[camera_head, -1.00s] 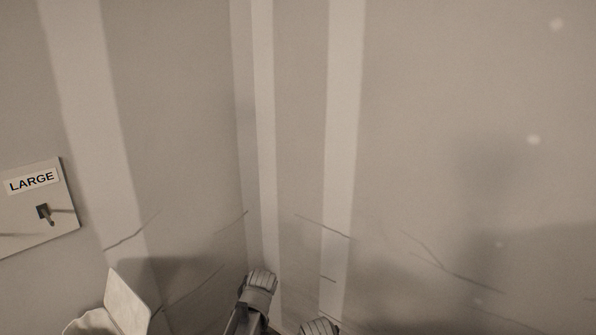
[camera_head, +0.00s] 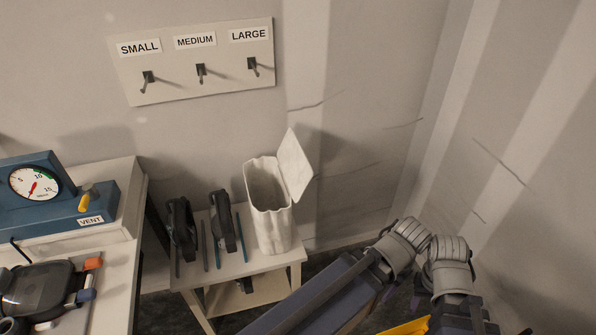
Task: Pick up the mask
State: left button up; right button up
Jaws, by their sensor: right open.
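A black mask-like piece (camera_head: 40,288) with a glossy dark face and orange and blue side parts lies on the bench at the lower left, cut by the picture edge. Two dark upright pieces (camera_head: 181,230) (camera_head: 222,220) stand among thin rods on a small stand; I cannot tell whether they are masks too. My dark blue-grey arm links and ribbed joints fill the bottom centre and right. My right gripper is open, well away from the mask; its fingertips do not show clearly. My left gripper does not show.
A board (camera_head: 200,65) with SMALL, MEDIUM and LARGE hooks, all empty, is on the wall. A blue gauge unit marked VENT (camera_head: 50,200) stands on the left bench (camera_head: 112,290). A white open-lidded container (camera_head: 272,225) is on the small stand (camera_head: 263,262). A gap separates bench and stand.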

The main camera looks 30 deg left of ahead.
aim_at(220, 215)
jog(key=u, duration=1.35)
jog(key=i+l+u, duration=0.35)
jog(key=i+l, duration=0.3)
